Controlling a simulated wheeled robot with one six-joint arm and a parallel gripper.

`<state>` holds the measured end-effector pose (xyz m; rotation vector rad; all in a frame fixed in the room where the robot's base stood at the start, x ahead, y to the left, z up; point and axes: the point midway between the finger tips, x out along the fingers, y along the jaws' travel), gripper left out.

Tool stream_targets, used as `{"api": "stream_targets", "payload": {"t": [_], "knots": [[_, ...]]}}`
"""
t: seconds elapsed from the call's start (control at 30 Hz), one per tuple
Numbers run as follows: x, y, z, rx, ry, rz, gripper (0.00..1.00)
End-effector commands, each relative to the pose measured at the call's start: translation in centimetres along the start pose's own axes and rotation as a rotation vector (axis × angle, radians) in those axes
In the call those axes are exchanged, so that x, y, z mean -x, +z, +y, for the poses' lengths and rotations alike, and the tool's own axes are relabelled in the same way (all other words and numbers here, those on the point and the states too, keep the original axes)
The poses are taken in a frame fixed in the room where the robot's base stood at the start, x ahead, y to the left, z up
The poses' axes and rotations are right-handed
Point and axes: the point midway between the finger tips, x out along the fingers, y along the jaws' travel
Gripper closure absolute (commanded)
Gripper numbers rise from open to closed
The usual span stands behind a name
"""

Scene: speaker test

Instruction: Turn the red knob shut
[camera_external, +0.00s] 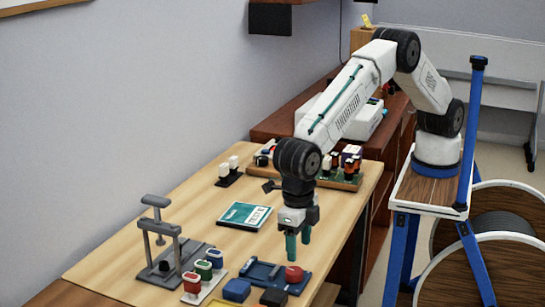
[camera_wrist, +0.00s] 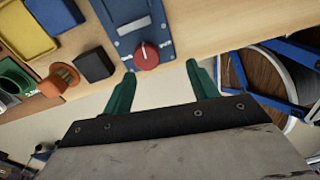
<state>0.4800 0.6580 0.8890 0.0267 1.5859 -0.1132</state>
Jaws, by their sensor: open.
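The red knob (camera_external: 293,274) sits at the right end of a blue panel (camera_external: 262,271) near the table's front right edge. In the wrist view the round red knob (camera_wrist: 146,57) has a white pointer line, and small white markings, too small to read, lie on the blue panel (camera_wrist: 122,12) beside it. My gripper (camera_external: 298,249) points down with two green fingers, just above the knob in the external picture. In the wrist view my gripper (camera_wrist: 160,76) is open and empty. The knob lies beyond the gap, nearer the left fingertip, and looks apart from both fingers.
A blue block (camera_external: 236,290) and a black block (camera_external: 273,297) stand close to the panel. Red, green and blue capped items (camera_external: 209,268) and a grey stand (camera_external: 160,245) are to the left. A teal booklet (camera_external: 245,215) lies behind. The table's edge is close.

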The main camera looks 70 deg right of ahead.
Motion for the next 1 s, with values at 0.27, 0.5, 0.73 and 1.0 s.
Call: {"api": "stream_targets", "payload": {"t": [0.27,0.5,0.73,1.0], "knots": [[0.0,0.4,-5.1,-0.355,-0.08,0.009,0.41],[1.8,2.2,-9.2,-0.599,-0.112,0.006,0.41],[3.6,4.0,-13.1,-0.802,-0.132,0.001,0.41],[5.8,6.0,-17.6,-1.018,-0.146,-0.003,0.41]]}}
